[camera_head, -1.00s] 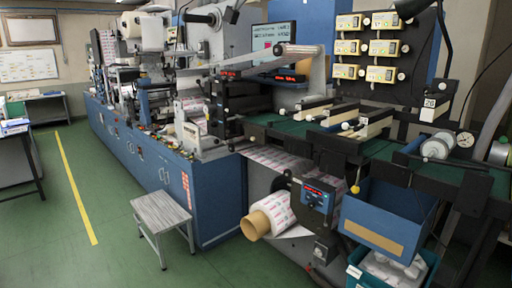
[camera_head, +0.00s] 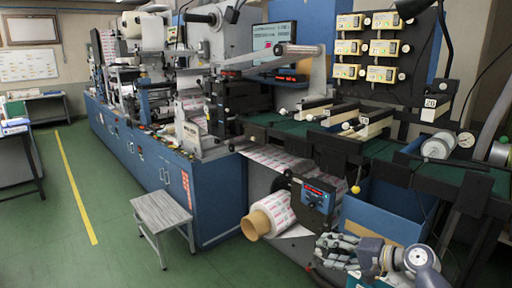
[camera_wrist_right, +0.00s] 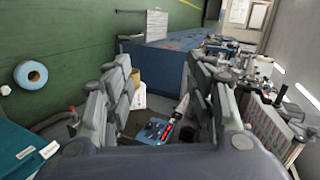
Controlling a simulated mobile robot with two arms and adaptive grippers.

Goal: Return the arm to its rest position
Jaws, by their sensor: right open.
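My right gripper (camera_head: 322,252) is at the lower right of the head view, in front of the blue open box (camera_head: 385,208) and over the teal bin below it. Its fingers point left, toward the rewinder's printed roll. In the right wrist view the two fingers of my right gripper (camera_wrist_right: 163,85) stand wide apart. Nothing shows held between them. Beyond them are the printed roll (camera_wrist_right: 138,95) and the control box (camera_wrist_right: 155,130). My left gripper is in neither view.
The printed roll (camera_head: 272,214) on its brown core and the control box (camera_head: 318,196) stand close left of my gripper. A grey step stool (camera_head: 160,212) stands on the green floor. The blue machine (camera_head: 205,185) runs back leftward. Open floor lies at left.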

